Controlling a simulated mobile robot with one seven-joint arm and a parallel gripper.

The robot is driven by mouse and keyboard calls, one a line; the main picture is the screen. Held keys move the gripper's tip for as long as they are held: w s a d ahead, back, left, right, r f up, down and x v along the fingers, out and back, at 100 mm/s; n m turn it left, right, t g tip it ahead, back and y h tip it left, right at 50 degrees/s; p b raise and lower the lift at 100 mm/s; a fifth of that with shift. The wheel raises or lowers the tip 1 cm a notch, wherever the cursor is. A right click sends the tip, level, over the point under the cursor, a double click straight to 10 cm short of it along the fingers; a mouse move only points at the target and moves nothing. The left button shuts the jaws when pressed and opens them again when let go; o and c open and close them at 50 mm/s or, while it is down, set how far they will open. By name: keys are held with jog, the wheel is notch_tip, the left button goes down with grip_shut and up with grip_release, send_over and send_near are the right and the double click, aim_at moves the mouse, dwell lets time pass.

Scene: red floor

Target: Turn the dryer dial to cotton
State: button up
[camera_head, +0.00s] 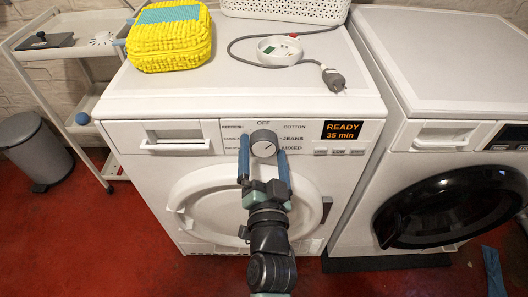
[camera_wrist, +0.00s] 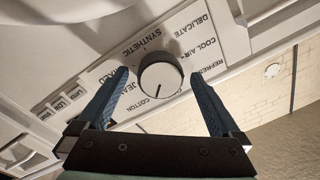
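The dryer dial (camera_head: 263,143) is a round knob with a dark rim and pale face on the panel of the left white machine (camera_head: 300,95). Labels ring it, with OFF above and COTTON at upper right. In the wrist view the dial (camera_wrist: 161,76) shows a dark pointer line directed down, near the COTTON label (camera_wrist: 152,103). My gripper (camera_head: 262,150) is open, its blue fingers on either side of the dial. In the wrist view gaps show between the dial and both fingers of my gripper (camera_wrist: 159,74). The display (camera_head: 343,130) reads READY, 35 min.
A second machine (camera_head: 450,130) stands at right. A trolley (camera_head: 60,50) and a bin (camera_head: 35,150) stand at left.

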jog(key=shift+s, duration=0.1)
jog(key=s+b, duration=0.1)
jog(key=s, duration=1.1)
jog(key=shift+s+d+f+b, duration=0.3)
jog(key=shift+s+b, duration=0.05)
jog(key=shift+s, duration=0.05)
jog(key=shift+r, duration=0.1)
jog(key=w+a+r+n+t+y, duration=0.1)
jog(key=w+r+n+t, duration=0.15)
jog(key=r, duration=1.05)
jog(key=w+a+r+n+t+y, duration=0.1)
jog(key=w+a+r+n+t, duration=0.15)
jog(key=r, duration=0.95)
jog(key=s+d+r+n+t+h, duration=0.1)
jog(key=s+r+t+h, duration=0.15)
jog(key=r, duration=0.85)
jog(key=s+d+r+n+t+h, duration=0.15)
jog(key=s+r, duration=0.25)
jog(key=r, duration=0.7)
notch_tip(320, 180, up, 29)
jog(key=y+p, duration=0.1)
jog(key=p, duration=2.9)
jog(key=shift+m, duration=0.45)
